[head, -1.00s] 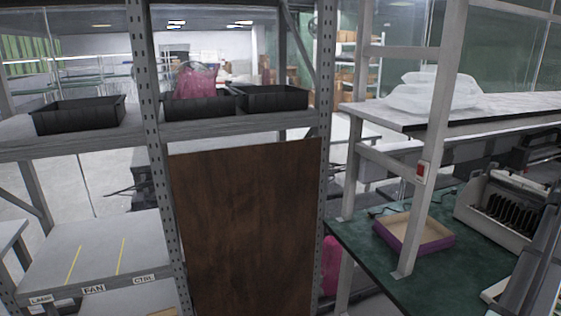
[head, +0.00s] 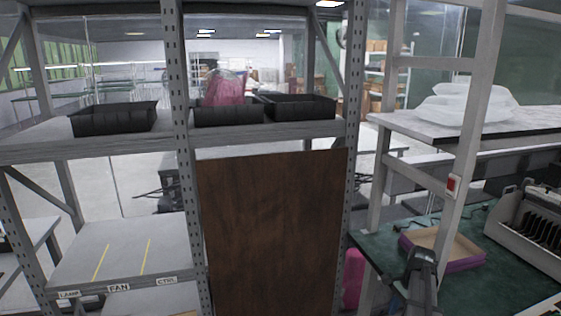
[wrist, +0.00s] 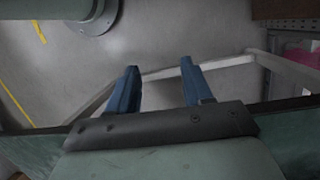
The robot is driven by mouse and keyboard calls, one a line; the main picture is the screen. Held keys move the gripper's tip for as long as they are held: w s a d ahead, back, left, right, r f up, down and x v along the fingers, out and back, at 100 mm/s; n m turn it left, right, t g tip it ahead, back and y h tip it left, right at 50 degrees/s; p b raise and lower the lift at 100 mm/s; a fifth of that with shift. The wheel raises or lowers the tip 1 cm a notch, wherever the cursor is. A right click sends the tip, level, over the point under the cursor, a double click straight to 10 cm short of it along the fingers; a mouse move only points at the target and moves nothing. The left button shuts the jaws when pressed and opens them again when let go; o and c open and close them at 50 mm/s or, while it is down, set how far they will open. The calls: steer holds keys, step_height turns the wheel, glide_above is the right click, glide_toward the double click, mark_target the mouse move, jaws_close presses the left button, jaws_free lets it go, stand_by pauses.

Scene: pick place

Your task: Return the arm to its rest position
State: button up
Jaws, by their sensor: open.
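My gripper (wrist: 160,85) shows in the wrist view with its two blue fingers apart and nothing between them. Beyond the fingers are a grey floor and a pale slanted beam. The fingertips cannot be made out in the head view.
A grey metal rack (head: 182,170) stands ahead with black bins (head: 115,122) on its upper shelf and a brown panel (head: 275,230) below. A white post (head: 470,130) and green worktop (head: 500,285) are at right. A light shelf (head: 120,252) is lower left.

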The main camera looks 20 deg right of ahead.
steer(key=s+a+f+n+g, duration=0.25)
steer(key=a+f+n, duration=0.25)
steer(key=a+f, duration=0.65)
steer(key=s+a+f+n+g, duration=0.1)
steer(key=s+a+f+n, duration=0.3)
steer(key=a+f, duration=0.75)
steer(key=s+a+f+n+g+h, duration=0.1)
steer(key=s+a+f+n, duration=0.4)
steer(key=s, duration=0.5)
steer(key=s+a+f+n+g+h, duration=0.1)
steer(key=s+a+f+n+h, duration=0.1)
steer(key=s+a+f+n, duration=0.3)
steer(key=s+a+f, duration=0.2)
steer(key=s+a, duration=0.2)
steer(key=s, duration=0.1)
steer(key=shift+s+a, duration=0.25)
steer(key=shift+s, duration=0.1)
steer(key=shift+o, duration=0.4)
